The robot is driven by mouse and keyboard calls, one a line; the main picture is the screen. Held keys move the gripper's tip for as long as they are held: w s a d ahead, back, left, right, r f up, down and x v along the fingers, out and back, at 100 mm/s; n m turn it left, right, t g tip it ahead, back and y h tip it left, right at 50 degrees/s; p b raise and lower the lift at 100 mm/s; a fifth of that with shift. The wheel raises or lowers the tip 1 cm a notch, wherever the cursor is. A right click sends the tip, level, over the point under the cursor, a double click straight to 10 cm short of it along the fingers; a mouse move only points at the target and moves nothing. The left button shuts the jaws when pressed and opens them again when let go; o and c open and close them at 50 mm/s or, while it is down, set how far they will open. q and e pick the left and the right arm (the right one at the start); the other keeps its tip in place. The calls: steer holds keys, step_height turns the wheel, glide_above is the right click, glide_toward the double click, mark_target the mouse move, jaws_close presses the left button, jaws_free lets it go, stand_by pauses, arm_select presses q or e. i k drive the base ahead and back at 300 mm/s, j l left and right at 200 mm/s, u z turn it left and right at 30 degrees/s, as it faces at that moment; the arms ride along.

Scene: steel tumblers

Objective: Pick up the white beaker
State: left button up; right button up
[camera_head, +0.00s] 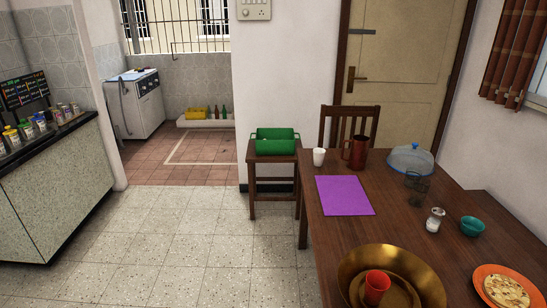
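The white beaker (319,157) stands upright near the far left corner of the wooden table (300,205). It is just behind the purple mat (343,196) and to the left of a reddish-brown jug (356,153), with a small gap between them. Nothing hides it in the head view. Neither of my grippers is in view.
A green crate (275,147) sits on a stool left of the table; a chair (348,118) stands behind. A brass bowl (432,284) is in front. The floor left is clear.

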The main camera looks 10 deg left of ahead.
mark_target(319, 158)
steer(key=i+j+z, duration=0.1)
steer(key=i+j, duration=1)
